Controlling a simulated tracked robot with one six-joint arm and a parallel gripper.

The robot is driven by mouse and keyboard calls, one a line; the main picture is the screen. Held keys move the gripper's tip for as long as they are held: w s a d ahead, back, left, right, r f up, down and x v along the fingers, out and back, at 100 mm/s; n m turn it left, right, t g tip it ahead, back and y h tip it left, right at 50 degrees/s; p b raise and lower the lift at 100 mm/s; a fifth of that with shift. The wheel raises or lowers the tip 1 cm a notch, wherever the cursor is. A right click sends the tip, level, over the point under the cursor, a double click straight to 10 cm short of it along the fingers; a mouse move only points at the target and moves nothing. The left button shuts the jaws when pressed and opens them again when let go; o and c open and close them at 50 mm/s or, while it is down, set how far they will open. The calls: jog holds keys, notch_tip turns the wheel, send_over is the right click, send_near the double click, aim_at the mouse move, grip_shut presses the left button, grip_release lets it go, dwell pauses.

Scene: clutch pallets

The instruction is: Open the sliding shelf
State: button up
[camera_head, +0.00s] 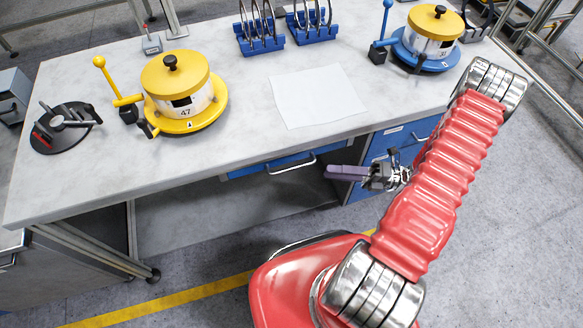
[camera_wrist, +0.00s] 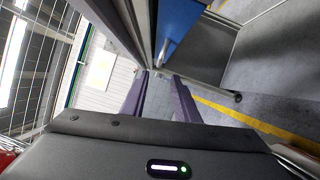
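The sliding shelf (camera_head: 250,169) is a shallow blue drawer under the front edge of the grey workbench top, with a silver bar handle (camera_head: 292,167). Its front appears close to flush with the bench edge. My gripper (camera_head: 328,172) is to the right of the handle, its purple fingers pointing left toward it, apart from it. In the wrist view my gripper (camera_wrist: 158,85) has its two fingers spread, with nothing between them.
The workbench top (camera_head: 240,150) holds a yellow pot (camera_head: 177,80), a second pot on a blue base (camera_head: 433,35), blue racks (camera_head: 260,42) and a white sheet (camera_head: 318,95). The floor before the shelf is open.

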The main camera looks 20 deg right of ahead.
aim_at(293, 169)
jog(key=x, duration=1.3)
jog(key=shift+c, duration=0.3)
grip_shut()
jog(key=shift+a, duration=0.15)
jog(key=shift+s, duration=0.2)
